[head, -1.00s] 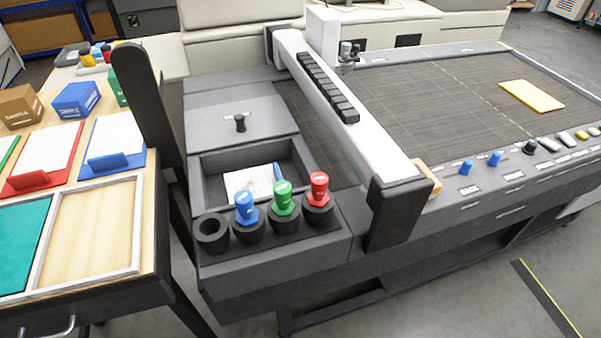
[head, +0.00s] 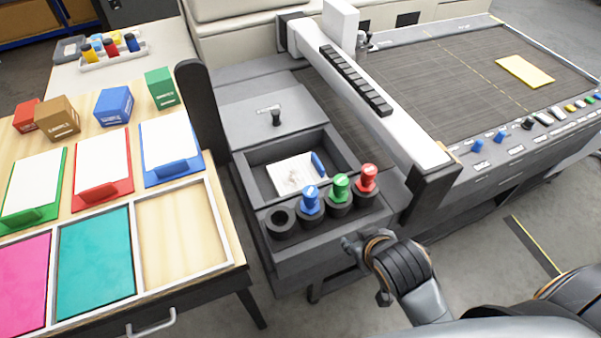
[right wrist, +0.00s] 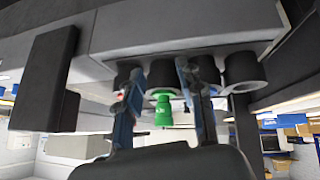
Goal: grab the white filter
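I see no filter that is clearly white. A row of black round holders on the machine's front holds a blue-topped piece (head: 310,201), a green-topped piece (head: 341,187) and a red-topped piece (head: 367,177). The leftmost holder (head: 283,222) is empty. My right gripper (head: 364,268) is in front of and below this row, apart from it, with nothing held. In the right wrist view, which looks upside down, its two fingers (right wrist: 162,78) are spread, with the green-topped piece (right wrist: 163,110) showing between them, farther off. My left gripper is out of view.
A recessed tray (head: 258,187) behind the holders contains a white pad (head: 295,175) and a blue pen-like item (head: 317,163). The machine's gantry (head: 375,105) stands right of it. A table with a white-framed sorting board (head: 138,268) is at left.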

